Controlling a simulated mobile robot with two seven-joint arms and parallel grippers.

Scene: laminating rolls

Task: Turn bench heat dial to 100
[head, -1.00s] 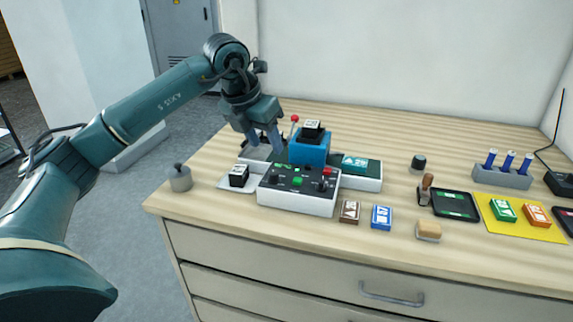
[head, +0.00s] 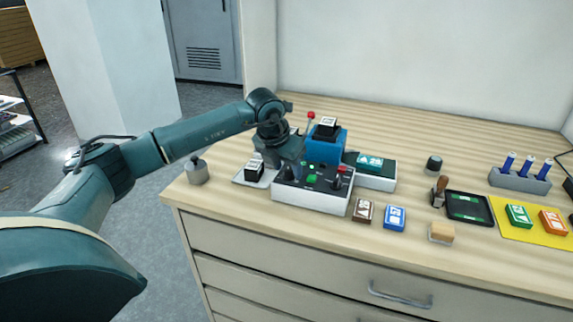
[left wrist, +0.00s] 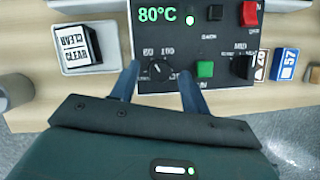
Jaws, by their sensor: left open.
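The black bench heat dial (left wrist: 157,69) shows in the left wrist view on the dark panel of the control box (head: 310,196). Marks stand above the dial; the right one looks like 100. The green display (left wrist: 158,15) reads 80°C. My left gripper (left wrist: 160,72) is open, one finger on each side of the dial; I cannot tell whether they touch it. In the head view my left gripper (head: 287,166) hangs over the panel's left part and hides the dial. My right gripper is not in view.
A green button (left wrist: 205,69) and a second knob (left wrist: 241,66) lie right of the dial. A red switch (left wrist: 249,13) is at the panel's upper right. A CLEAR block (left wrist: 77,46) sits left of the box. A blue machine (head: 325,147) stands behind it.

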